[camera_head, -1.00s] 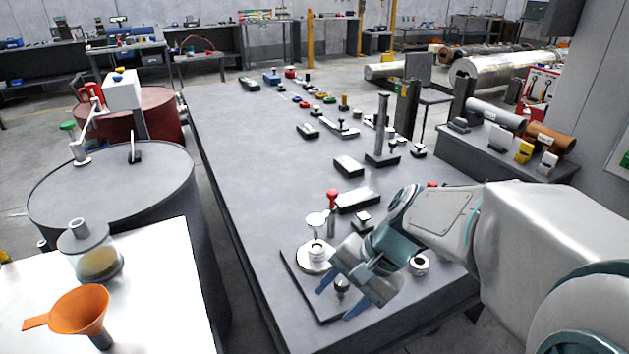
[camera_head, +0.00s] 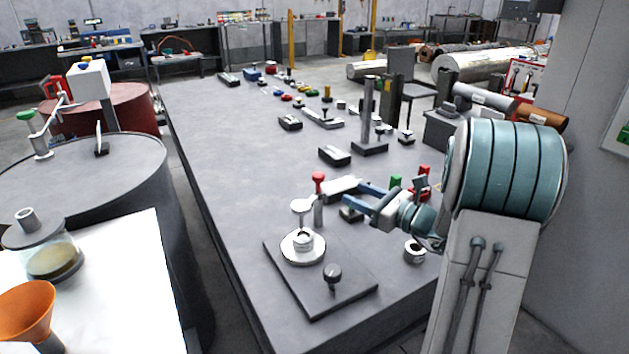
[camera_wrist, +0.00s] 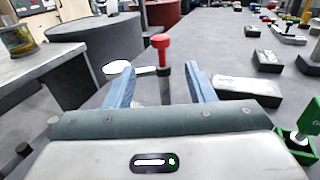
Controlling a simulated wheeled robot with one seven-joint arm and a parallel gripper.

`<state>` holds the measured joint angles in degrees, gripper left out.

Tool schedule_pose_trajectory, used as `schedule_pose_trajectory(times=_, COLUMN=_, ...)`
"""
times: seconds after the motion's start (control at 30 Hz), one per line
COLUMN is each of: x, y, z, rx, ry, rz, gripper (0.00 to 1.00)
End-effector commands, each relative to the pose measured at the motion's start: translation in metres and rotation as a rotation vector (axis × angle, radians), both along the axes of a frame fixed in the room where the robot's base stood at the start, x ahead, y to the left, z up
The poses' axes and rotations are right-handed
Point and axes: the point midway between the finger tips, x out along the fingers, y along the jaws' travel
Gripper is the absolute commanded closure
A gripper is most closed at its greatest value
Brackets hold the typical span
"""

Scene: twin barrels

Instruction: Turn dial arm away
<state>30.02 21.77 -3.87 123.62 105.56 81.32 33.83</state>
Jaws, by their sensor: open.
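A grey upright post with a red knob (camera_head: 318,180) stands on the bench, with a pale flat paddle (camera_head: 301,204) reaching left from it above a round white dial (camera_head: 303,250). I cannot tell for certain which piece is the dial arm. My gripper (camera_head: 351,191) is open to the right of the post, its blue fingers pointing left. In the wrist view, the red-topped post (camera_wrist: 161,45) shows between the open fingers (camera_wrist: 160,70), and the paddle (camera_wrist: 117,67) shows behind the left finger. Nothing is held; contact with the post cannot be told.
The white dial and a dark knob (camera_head: 332,274) sit on a dark plate (camera_head: 345,296) at the bench's near end. The bench's left side is largely clear.

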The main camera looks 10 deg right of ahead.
Motion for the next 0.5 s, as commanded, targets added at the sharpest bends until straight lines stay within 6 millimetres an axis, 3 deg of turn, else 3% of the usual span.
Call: schedule_pose_trajectory(times=0.5, x=0.079, y=0.067, z=0.000, rx=-0.001, ry=0.000, rz=0.007, gripper=0.51)
